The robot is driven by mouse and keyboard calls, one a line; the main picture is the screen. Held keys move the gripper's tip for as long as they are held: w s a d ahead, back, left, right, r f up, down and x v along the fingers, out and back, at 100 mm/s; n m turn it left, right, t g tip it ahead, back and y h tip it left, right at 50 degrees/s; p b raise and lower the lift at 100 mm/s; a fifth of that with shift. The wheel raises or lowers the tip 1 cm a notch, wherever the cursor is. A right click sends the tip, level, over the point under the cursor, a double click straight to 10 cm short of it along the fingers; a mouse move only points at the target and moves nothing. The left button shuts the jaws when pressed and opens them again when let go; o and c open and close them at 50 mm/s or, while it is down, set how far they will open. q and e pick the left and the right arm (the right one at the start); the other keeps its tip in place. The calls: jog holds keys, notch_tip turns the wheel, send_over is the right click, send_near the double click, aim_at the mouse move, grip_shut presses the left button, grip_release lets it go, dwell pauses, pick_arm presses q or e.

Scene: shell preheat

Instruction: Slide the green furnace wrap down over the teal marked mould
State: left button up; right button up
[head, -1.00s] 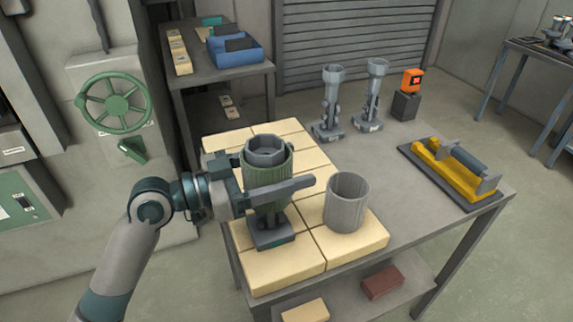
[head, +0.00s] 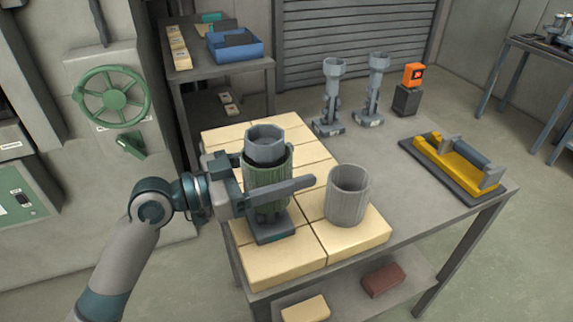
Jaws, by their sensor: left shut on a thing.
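The green furnace wrap (head: 268,190) is a ribbed open sleeve. My left gripper (head: 278,194) is shut on it from the left, one finger passing across its front. The wrap sits around the mould (head: 265,148), whose grey faceted cup stands out above the wrap's rim. The mould's foot (head: 270,229), dark with a small teal mark, stands upright on the pale bricks. A short stretch of the mould's stem shows below the wrap. A grey ribbed sleeve (head: 347,197) stands to the right, apart from them. My right gripper is not in view.
Pale bricks (head: 285,268) cover the table's left part. Two grey moulds (head: 331,95) (head: 373,90) stand at the back, beside an orange device (head: 413,75) on a dark block. A yellow cradle (head: 455,165) lies at the right. The table's middle right is clear.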

aim_at(286, 214)
pick_arm(q)
jog(key=shift+f+b, duration=0.3)
jog(key=shift+f, duration=0.35)
jog(key=shift+f+b, duration=0.35)
jog(key=shift+b, duration=0.15)
jog(key=shift+f+b, duration=0.75)
jog(key=shift+f, duration=0.3)
jog(key=shift+f+b, duration=1.1)
jog(key=shift+b, duration=0.05)
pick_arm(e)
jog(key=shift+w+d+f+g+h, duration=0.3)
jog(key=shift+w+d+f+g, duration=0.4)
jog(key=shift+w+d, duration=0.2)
